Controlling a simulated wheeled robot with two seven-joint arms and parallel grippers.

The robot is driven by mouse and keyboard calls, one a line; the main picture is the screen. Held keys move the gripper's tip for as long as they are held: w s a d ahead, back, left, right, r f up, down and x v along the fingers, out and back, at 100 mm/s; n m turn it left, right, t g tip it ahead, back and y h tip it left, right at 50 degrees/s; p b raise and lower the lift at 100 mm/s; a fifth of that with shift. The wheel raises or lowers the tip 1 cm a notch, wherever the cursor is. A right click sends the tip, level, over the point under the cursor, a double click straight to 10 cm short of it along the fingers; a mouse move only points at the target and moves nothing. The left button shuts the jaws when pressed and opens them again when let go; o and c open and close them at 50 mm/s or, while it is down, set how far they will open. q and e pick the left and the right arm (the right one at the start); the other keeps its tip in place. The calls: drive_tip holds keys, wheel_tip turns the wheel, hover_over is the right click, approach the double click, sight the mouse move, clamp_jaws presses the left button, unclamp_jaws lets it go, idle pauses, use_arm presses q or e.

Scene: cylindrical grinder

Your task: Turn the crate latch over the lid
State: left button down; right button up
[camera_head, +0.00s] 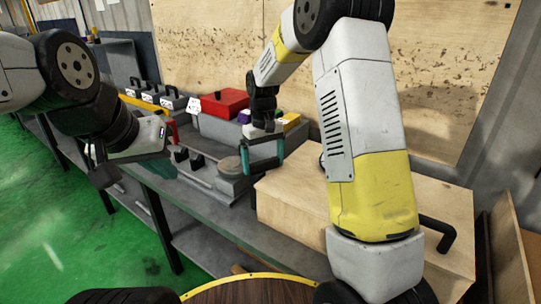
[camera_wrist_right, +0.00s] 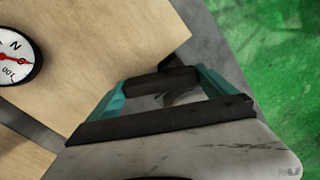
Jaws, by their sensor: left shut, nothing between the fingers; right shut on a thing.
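The wooden crate (camera_head: 293,212) stands on the bench right of centre, its pale lid partly covered by my right arm. My right gripper (camera_head: 264,163) is at the crate's left end, its teal fingers apart with a dark bar, which looks like the crate latch (camera_wrist_right: 160,83), between their tips. The right gripper (camera_wrist_right: 165,92) also shows in the wrist view, beside the crate wood (camera_wrist_right: 110,50); the bar's pivot cannot be seen. A similar black bent bar (camera_head: 441,237) is at the crate's right end. My left gripper (camera_head: 102,172) is shut and empty, away at the left.
A red box (camera_head: 225,102) and grey bins stand behind on the bench. A round grey object (camera_head: 231,167) is left of my right gripper. A white dial (camera_wrist_right: 14,57) is by the crate. A round wooden top (camera_head: 250,291) is at the front. Green floor (camera_head: 60,230) is open at left.

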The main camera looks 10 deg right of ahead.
drive_tip(key=m, duration=0.2)
drive_tip(key=s+m, duration=0.1)
drive_tip(key=m, duration=0.1)
drive_tip(key=shift+d, duration=0.1)
drive_tip(key=shift+s+m, duration=0.2)
drive_tip(key=shift+m, duration=1.7)
drive_tip(key=o, duration=1.7)
drive_tip(key=shift+s, duration=0.1)
drive_tip(key=shift+r, duration=0.1)
wheel_tip(320, 180, up, 8)
drive_tip(key=shift+f, duration=0.15)
